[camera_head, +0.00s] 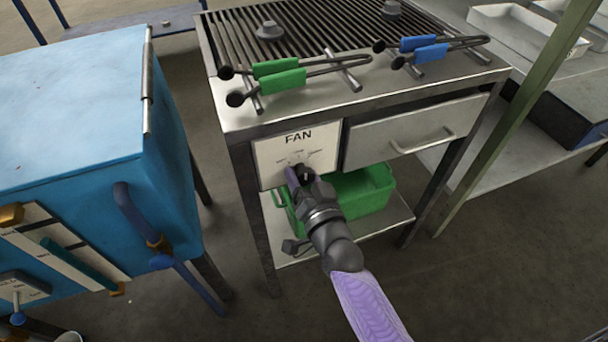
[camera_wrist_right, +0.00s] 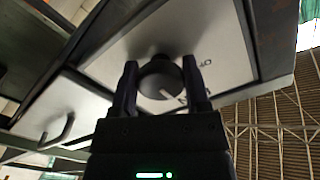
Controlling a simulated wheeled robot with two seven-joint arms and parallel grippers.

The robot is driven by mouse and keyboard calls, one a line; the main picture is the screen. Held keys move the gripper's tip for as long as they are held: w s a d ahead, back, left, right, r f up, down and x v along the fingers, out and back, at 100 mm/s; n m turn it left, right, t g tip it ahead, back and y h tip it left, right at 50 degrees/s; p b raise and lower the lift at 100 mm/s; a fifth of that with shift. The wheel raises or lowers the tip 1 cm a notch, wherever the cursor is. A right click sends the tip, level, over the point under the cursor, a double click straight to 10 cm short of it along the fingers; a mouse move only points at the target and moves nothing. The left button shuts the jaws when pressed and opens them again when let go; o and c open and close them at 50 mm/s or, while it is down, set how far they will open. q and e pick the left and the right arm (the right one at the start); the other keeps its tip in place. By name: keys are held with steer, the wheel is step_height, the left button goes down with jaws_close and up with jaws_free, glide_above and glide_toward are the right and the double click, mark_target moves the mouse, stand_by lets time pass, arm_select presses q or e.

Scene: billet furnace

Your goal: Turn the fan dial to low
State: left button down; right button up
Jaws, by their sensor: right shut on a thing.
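The white fan panel (camera_head: 320,138), marked FAN, is on the front of the metal grill table. The round dark fan dial (camera_wrist_right: 160,80) sits between the two fingers of my right gripper (camera_wrist_right: 160,92) in the right wrist view, with a pale pointer mark on its face. In the head view my right gripper (camera_head: 298,178) is at the lower middle of the panel, and it hides most of the dial. The gripper is shut on the dial. My left gripper is not in view.
A drawer with a bar handle (camera_head: 422,140) is right of the panel. A green bin (camera_head: 362,192) stands on the shelf below. Green tongs (camera_head: 280,82) and blue tongs (camera_head: 430,52) lie on top. A blue furnace box (camera_head: 80,110) stands to the left.

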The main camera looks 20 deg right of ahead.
stand_by(0.4)
steer(key=o, duration=1.3)
steer(key=s+p, duration=0.2)
steer(key=s, duration=0.3)
steer(key=s+p, duration=0.1)
steer(key=s, duration=0.4)
steer(key=shift+d+p, duration=0.2)
steer(key=shift+p, duration=0.15)
